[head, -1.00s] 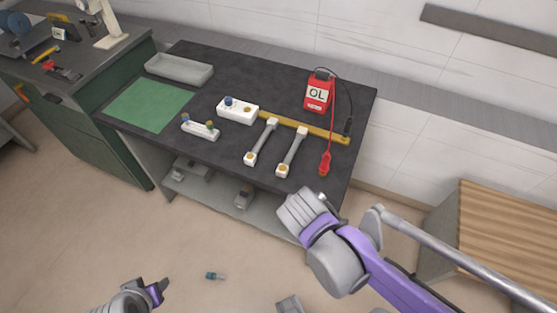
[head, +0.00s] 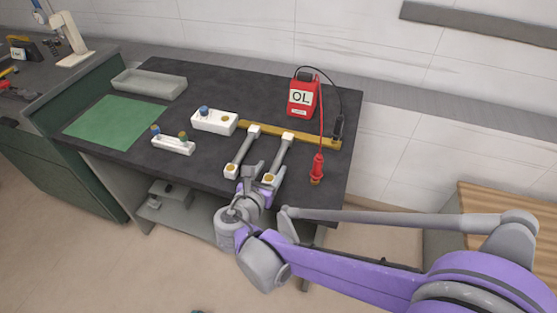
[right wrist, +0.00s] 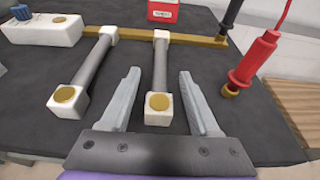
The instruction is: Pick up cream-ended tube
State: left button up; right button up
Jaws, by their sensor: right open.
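Two grey tubes with cream block ends and brass caps lie side by side on the dark bench. The left tube (head: 240,153) also shows in the right wrist view (right wrist: 97,64). The right tube (head: 279,157) lies between my gripper's fingers in the right wrist view (right wrist: 161,68). My right gripper (head: 259,175) is open and empty at the bench's front edge, by the tubes' near ends. In the right wrist view its fingers (right wrist: 159,76) lie either side of the right tube's near end, apart from it. Exact height is unclear. My left gripper is out of view.
A brass bar (head: 300,134) runs behind the tubes. A red meter (head: 303,97) stands behind it, with a red probe (head: 317,168) to the right. White blocks (head: 214,121), a green mat (head: 110,122) and a grey tray (head: 148,85) are at left.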

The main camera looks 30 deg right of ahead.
aim_at(276, 163)
jog(key=x, duration=0.2)
jog(key=b+x, duration=0.1)
jog(key=x, duration=0.1)
jog(key=shift+d+f, duration=0.2)
jog(key=shift+f, duration=0.1)
jog(key=shift+w+d+f, duration=0.1)
jog(key=shift+w+d, duration=0.25)
grip_shut()
